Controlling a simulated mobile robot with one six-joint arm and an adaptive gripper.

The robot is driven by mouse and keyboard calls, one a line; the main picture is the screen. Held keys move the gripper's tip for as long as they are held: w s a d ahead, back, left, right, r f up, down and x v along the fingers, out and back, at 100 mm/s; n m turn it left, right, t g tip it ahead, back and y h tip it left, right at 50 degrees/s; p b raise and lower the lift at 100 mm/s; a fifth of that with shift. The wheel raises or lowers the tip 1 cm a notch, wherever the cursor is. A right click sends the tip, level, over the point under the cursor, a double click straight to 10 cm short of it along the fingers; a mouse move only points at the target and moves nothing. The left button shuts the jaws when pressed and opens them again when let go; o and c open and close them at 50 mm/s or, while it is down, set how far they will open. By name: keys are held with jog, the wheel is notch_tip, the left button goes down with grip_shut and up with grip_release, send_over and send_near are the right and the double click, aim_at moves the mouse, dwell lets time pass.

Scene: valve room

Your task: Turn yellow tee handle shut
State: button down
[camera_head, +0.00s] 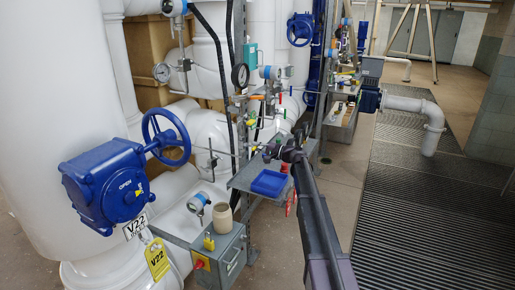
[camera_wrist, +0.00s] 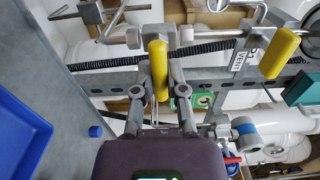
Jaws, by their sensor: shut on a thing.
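In the wrist view a yellow handle (camera_wrist: 158,72) stands between the two fingers of my gripper (camera_wrist: 157,86), in front of a grey metal valve body and pipe. My gripper is shut on this yellow handle. The handle points roughly along the fingers, and its far end is partly hidden against the fitting. In the head view my gripper (camera_head: 282,150) reaches to the pipe rack above the grey shelf, and the handle there is too small to make out clearly.
A second yellow handle (camera_wrist: 280,53) is right of the held one, near a white label. A blue tray (camera_head: 270,182) lies on the grey shelf. A blue handwheel (camera_head: 166,137) is at left. A grey box (camera_head: 226,258) stands below. The grated floor (camera_head: 420,220) at right is clear.

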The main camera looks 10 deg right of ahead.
jog(key=shift+a, duration=0.15)
jog(key=c, duration=0.7)
grip_release()
jog(key=v, duration=1.2)
